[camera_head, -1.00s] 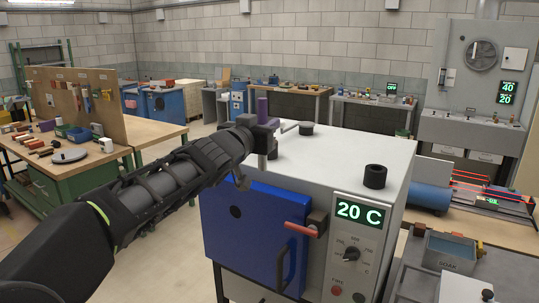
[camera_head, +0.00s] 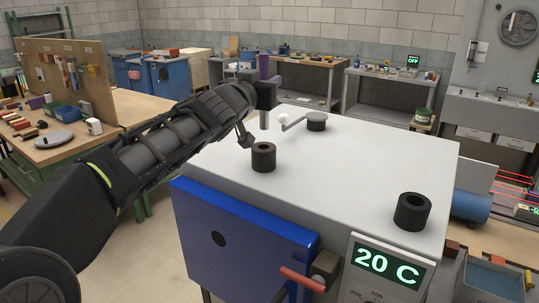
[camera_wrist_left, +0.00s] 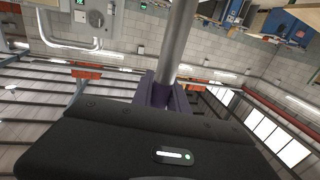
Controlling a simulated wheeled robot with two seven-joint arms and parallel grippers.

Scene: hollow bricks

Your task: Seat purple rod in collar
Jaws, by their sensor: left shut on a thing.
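The purple rod (camera_head: 264,66) is upright, with a purple upper part and a grey shaft (camera_head: 264,119) below. My left gripper (camera_head: 266,94) is shut on it. In the left wrist view, the purple part (camera_wrist_left: 160,95) and shaft (camera_wrist_left: 180,38) show beyond the dark gripper body. A black hollow collar (camera_head: 263,158) stands on the white top of the oven-like box (camera_head: 345,165). The rod appears behind and above this collar, apart from it. A second black collar (camera_head: 412,212) stands near the right front corner. My right gripper is not in view.
A dark round cap with a crank-like arm (camera_head: 316,121) sits on the box top, right of the rod. The blue door (camera_head: 235,240) and 20 C display (camera_head: 387,263) are on its front. The middle of the top is clear.

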